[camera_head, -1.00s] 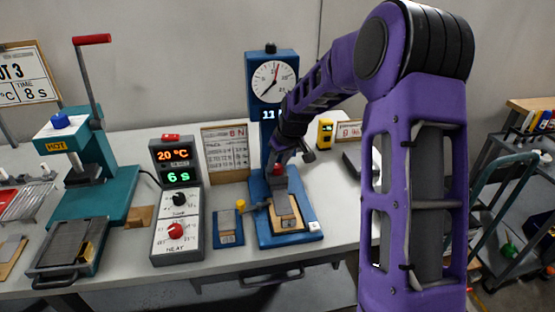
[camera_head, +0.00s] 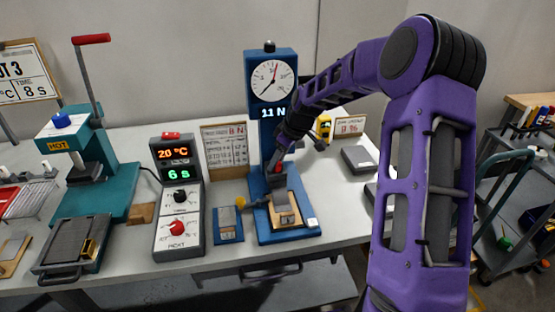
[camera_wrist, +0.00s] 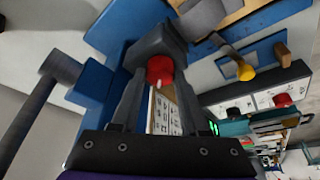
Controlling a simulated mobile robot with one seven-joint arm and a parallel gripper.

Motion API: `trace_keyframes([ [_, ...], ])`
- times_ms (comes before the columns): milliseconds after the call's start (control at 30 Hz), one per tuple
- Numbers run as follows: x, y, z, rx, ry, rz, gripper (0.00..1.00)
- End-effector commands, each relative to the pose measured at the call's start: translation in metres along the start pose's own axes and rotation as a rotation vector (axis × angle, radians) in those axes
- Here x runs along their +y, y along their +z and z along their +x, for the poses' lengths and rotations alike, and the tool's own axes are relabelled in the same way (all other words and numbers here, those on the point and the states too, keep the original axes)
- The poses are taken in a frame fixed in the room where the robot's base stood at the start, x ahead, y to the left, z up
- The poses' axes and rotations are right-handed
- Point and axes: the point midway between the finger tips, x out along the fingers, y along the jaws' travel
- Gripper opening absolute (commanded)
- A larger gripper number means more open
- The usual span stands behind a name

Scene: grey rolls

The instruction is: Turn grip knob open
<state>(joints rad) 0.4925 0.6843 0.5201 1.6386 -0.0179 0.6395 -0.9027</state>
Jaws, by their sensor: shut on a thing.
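A red grip knob (camera_wrist: 160,69) shows between my fingertips in the wrist view. It sits on a grey clamp block of the blue tester stand (camera_head: 258,215). My gripper (camera_wrist: 158,88) is shut on the knob, one dark finger on each side. In the head view the red knob (camera_head: 278,169) shows small at my gripper (camera_head: 274,167), low on the blue column. How far the knob is turned cannot be told. The round dial (camera_head: 273,80) sits at the column's top, and the display below it reads 11 N.
A yellow-tipped lever (camera_head: 240,203) sticks out left beside a small blue block (camera_head: 228,227). Further left stand a grey control box (camera_head: 178,220) with a red knob and a teal hot press (camera_head: 120,190). A grey slab (camera_head: 359,159) lies at the right.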

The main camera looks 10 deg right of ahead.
Motion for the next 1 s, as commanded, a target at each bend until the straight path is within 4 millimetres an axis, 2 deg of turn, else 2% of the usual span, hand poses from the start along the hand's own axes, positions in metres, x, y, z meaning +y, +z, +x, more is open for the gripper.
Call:
trace_keyframes([
  [233, 0.000, 0.000, 0.000, -0.001, 0.000, -0.001, 0.00],
  [267, 0.000, 0.000, 0.000, -0.001, 0.000, -0.001, 0.50],
  [400, 0.000, 0.000, 0.000, -0.001, 0.000, -0.001, 0.74],
  [767, 0.000, 0.000, -0.004, 0.000, 0.002, 0.000, 0.74],
  [867, 0.001, 0.000, -0.015, 0.001, 0.004, 0.001, 0.74],
  [1000, 0.002, 0.000, -0.043, 0.001, 0.006, 0.001, 0.74],
])
